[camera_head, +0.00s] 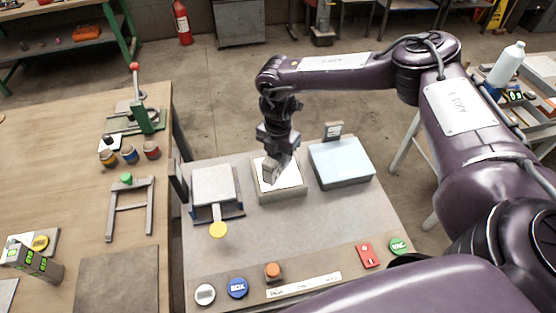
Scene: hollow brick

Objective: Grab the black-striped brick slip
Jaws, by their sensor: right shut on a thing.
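My right gripper (271,175) points down over the white-topped square tray (292,194) in the middle of the grey worktable. It is shut on a small piece, taken to be the brick slip, at the tray's white surface. The jaws hide most of this piece, and its black stripes cannot be made out at this size. I cannot tell whether it touches the tray. My left gripper is not in view.
A grey press-like plate with a yellow-knobbed handle (218,229) stands left of the tray. A pale blue box (341,163) stands close on the right. Buttons, including an orange one (273,271), line the front edge. The table between is clear.

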